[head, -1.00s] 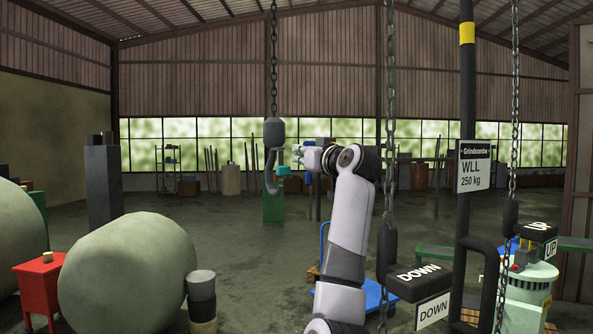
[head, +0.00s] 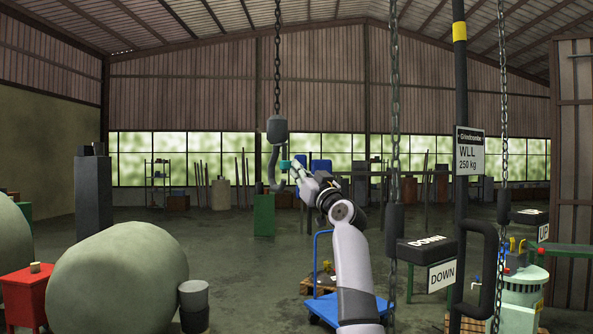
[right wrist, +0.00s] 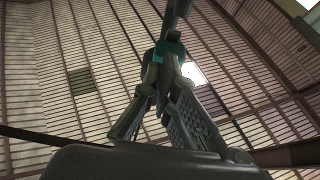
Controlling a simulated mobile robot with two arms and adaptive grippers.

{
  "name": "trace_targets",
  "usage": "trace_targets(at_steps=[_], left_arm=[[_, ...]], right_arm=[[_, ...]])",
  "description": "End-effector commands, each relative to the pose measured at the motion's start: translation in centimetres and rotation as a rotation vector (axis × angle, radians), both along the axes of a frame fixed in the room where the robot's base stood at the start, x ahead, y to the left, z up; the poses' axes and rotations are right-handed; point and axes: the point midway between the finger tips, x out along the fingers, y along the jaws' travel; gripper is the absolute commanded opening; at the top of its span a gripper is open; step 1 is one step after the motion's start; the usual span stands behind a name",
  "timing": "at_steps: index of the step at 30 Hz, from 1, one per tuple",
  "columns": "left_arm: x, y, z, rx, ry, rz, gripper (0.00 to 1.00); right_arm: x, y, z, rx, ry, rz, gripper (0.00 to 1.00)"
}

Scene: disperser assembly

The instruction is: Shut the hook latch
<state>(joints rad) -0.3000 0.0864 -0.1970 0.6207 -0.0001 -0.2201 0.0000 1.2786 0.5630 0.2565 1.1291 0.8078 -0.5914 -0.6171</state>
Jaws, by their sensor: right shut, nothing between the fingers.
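The dark hook (head: 273,176) hangs below its block (head: 277,130) on a chain, left of centre in the head view. A small teal latch (head: 284,165) shows at the hook's mouth. My right gripper (head: 298,169) is shut and empty, just right of the latch, with its fingers pointing up and left. In the right wrist view the fingertips (right wrist: 160,72) meet close under the teal latch (right wrist: 172,47), with part of the dark hook (right wrist: 176,12) above. I cannot tell whether they touch it. The latch's exact angle is too small to tell. My left gripper is out of view.
A chain (head: 395,90) and a black DOWN box (head: 428,250) hang right of my arm. A dark post (head: 460,120) carries a WLL 250 kg sign (head: 469,157). A blue cart (head: 325,308) stands behind my arm. A large pale drum (head: 118,280) is at lower left.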

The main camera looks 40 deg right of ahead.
Motion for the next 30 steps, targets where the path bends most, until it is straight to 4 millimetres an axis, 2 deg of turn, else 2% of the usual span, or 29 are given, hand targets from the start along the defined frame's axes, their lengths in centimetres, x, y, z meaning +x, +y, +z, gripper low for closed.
trace_targets(at_steps=[7,17,21,26,30], left_arm=[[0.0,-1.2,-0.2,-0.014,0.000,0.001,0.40],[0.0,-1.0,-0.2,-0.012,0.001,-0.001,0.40],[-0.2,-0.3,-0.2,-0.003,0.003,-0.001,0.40],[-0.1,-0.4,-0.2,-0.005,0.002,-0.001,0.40],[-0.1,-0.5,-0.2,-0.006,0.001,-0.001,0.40]], right_arm=[[0.2,-0.2,-0.2,0.000,-0.001,0.000,0.00],[0.2,-0.1,-0.2,0.000,0.000,0.001,0.00],[0.2,-0.1,0.1,0.000,-0.001,0.000,0.00],[0.1,-0.2,2.0,-0.002,-0.004,0.000,0.00],[0.1,-0.2,4.9,0.000,-0.004,0.000,0.00]])
